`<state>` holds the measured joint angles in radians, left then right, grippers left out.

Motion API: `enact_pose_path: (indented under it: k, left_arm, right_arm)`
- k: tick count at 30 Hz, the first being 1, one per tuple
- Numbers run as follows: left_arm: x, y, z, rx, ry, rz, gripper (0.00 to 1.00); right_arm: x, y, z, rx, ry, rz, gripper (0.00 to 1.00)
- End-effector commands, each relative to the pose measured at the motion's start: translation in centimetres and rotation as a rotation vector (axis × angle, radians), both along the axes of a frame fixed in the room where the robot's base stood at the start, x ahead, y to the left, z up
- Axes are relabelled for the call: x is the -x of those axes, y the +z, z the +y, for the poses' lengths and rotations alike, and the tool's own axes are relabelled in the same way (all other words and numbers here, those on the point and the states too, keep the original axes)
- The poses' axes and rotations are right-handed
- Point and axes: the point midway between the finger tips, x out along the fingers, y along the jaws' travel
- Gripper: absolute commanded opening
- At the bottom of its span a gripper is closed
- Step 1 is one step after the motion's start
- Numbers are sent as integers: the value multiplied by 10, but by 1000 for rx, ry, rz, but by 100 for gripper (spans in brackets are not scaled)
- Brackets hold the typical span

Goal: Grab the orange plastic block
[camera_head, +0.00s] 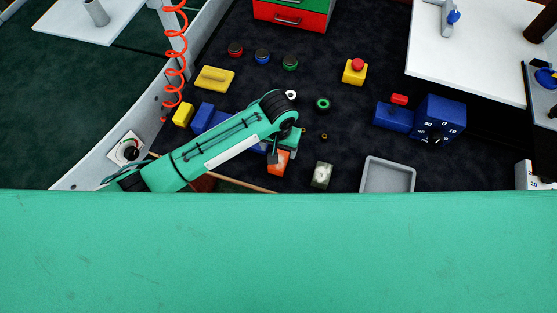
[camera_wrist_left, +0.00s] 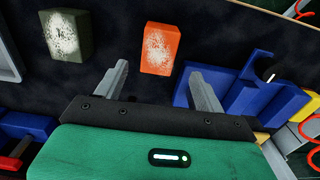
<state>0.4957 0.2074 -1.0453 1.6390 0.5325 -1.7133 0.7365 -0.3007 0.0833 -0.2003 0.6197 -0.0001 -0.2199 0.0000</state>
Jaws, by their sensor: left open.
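The orange plastic block (camera_head: 278,163) lies on the dark mat in the head view, with a worn white patch on its face. It also shows in the left wrist view (camera_wrist_left: 160,49), upper middle. My left gripper (camera_head: 273,153) is over the near part of the mat, right at the block in the head view, and covers part of it. In the left wrist view its two fingers (camera_wrist_left: 160,82) are spread apart, empty, with the block ahead of and between them. My right gripper is not in view.
A dark green block (camera_head: 321,174) lies right of the orange one. A grey tray (camera_head: 388,160) is further right. Blue parts (camera_head: 203,115) and a yellow block (camera_head: 183,115) lie left. A green ring (camera_head: 322,104) lies behind. A green surface fills the near edge.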

Motion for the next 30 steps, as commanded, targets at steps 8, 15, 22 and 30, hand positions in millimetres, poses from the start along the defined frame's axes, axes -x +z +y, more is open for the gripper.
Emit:
enact_pose_path:
  k: [8,15,22,30]
  left_arm:
    - [1,-23,0,0,0,0,71]
    - [7,-57,0,-2,0,0,71]
    - [6,-72,0,1,-1,-2,71]
    - [6,-72,0,1,-1,-2,51]
  right_arm:
    - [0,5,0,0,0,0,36]
    - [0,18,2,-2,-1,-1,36]
    - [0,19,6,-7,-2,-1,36]
    - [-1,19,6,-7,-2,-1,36]
